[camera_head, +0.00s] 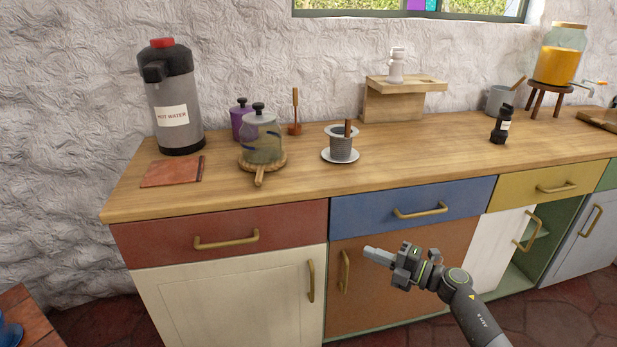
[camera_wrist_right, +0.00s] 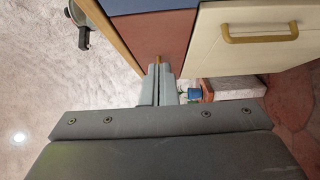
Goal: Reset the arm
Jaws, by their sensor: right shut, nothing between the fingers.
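My right gripper (camera_head: 371,253) is in front of the cabinet, below the counter edge, beside the handle of the orange-brown door (camera_head: 376,280). Its fingers are together and hold nothing. In the right wrist view the closed fingers (camera_wrist_right: 159,84) point toward the cabinet fronts, with the white door (camera_wrist_right: 250,45) on the right. My left gripper is in neither view.
The wooden counter (camera_head: 300,180) carries a hot water dispenser (camera_head: 172,105), a glass pot (camera_head: 262,140), a metal cup on a saucer (camera_head: 341,147), a wooden stand (camera_head: 392,105) and a black bottle (camera_head: 501,128). A white cabinet door (camera_head: 500,248) stands beside an open green compartment (camera_head: 548,240).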

